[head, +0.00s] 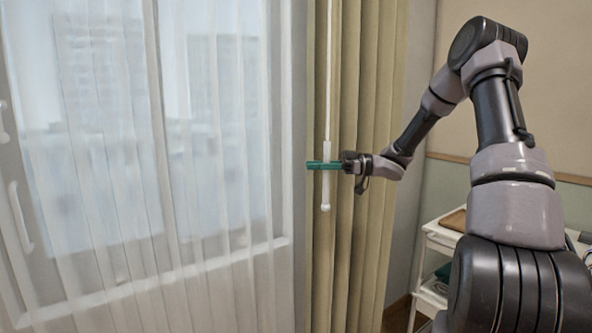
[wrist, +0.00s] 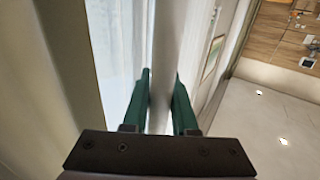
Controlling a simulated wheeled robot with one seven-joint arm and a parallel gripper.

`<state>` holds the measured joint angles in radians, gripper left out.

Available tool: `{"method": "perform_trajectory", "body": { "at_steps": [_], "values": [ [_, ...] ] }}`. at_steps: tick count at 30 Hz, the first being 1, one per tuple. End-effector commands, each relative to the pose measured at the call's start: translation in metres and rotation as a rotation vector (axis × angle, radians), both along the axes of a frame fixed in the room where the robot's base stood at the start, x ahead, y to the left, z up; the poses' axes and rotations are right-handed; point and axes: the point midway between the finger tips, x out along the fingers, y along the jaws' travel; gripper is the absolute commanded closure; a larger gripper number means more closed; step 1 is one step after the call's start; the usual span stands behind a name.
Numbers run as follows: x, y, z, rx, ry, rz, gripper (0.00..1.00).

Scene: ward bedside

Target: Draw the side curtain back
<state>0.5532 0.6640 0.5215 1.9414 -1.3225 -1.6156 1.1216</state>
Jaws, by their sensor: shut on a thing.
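The side curtain (head: 372,120) is olive-beige and hangs in gathered folds at the right side of the window. A thin white pull wand (head: 328,90) hangs in front of it and ends in a small knob. My gripper (head: 324,165) has green fingers and is shut on the wand's thicker lower part, a little above the knob. In the wrist view, the wand (wrist: 166,60) runs between the two green fingers (wrist: 160,102). The curtain fabric (wrist: 50,70) fills the left of that view. The wand's top end is out of view.
A sheer white curtain (head: 170,200) covers the window at left. A white trolley (head: 432,240) with a brown board (head: 455,219) on top stands at right, partly behind my arm. Plain wall lies behind my arm.

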Motion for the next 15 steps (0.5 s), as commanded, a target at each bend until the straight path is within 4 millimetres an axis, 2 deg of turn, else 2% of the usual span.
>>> {"method": "perform_trajectory", "body": {
  "at_steps": [1, 6, 12, 15],
  "values": [
    [0.008, -0.014, -0.001, 0.000, -0.001, -0.006, 1.00],
    [0.028, -0.048, -0.001, 0.000, -0.001, -0.004, 1.00],
    [0.043, -0.074, -0.001, 0.000, 0.000, -0.003, 1.00],
    [0.046, -0.080, -0.001, -0.001, 0.001, -0.002, 1.00]
  ]
}}
